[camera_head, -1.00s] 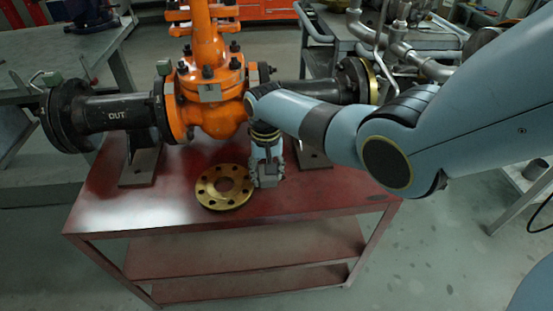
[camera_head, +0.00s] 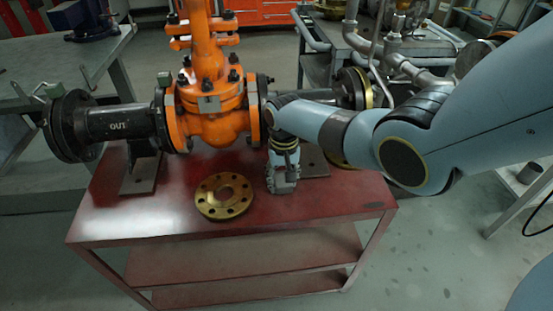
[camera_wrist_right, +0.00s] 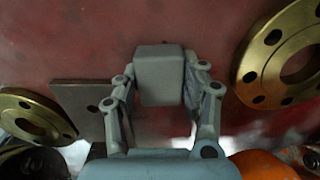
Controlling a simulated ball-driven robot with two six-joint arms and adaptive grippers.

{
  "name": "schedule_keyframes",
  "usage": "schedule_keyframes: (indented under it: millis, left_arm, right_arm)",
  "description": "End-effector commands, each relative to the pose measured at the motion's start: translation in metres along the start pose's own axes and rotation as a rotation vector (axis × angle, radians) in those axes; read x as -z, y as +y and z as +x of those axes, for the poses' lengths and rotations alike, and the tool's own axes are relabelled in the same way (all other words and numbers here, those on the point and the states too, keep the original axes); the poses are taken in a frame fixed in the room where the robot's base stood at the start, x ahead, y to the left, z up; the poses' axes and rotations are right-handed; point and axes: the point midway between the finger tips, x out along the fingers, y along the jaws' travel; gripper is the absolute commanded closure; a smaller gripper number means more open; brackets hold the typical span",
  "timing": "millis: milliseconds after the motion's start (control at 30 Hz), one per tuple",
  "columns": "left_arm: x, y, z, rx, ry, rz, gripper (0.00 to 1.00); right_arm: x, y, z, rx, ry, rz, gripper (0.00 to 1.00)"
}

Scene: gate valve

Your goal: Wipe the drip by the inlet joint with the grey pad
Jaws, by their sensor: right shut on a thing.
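My right gripper (camera_head: 283,186) reaches down past the orange gate valve (camera_head: 210,105), over the red table top beside the inlet-side pipe. In the right wrist view my right gripper (camera_wrist_right: 163,90) is shut on the grey pad (camera_wrist_right: 160,75), a small block between its fingers. The pad is low over the table; I cannot tell whether it touches. The inlet pipe (camera_head: 325,90) runs right from the valve, and my right arm covers part of it and its joint. I cannot make out the drip for certain. My left gripper is not in view.
A loose brass flange (camera_head: 224,196) lies on the red table (camera_head: 150,215) left of the gripper; it also shows in the wrist view (camera_wrist_right: 290,60). Another brass flange (camera_wrist_right: 35,115) and a support plate (camera_wrist_right: 80,105) lie on the other side. The table's front right is mostly clear.

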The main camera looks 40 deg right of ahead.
Motion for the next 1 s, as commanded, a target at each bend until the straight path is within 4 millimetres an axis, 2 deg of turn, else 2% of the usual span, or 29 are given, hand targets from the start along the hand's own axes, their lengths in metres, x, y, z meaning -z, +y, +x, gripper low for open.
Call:
schedule_keyframes:
  millis: [200,433,567,833,1000]
  left_arm:
    - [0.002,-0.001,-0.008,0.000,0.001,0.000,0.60]
    - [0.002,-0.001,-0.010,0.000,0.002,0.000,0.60]
    - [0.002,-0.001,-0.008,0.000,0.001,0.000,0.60]
    - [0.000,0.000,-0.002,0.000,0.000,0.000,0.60]
    - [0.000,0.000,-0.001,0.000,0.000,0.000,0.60]
  right_arm:
    - [-0.001,0.022,0.000,-0.002,0.000,0.001,0.88]
    - [-0.001,0.027,0.002,-0.003,0.000,0.000,0.88]
    - [-0.001,0.021,0.003,-0.001,-0.001,0.000,0.88]
    - [0.000,-0.005,0.005,0.000,0.000,0.000,0.88]
    - [0.001,-0.012,0.005,-0.002,0.000,0.001,0.88]
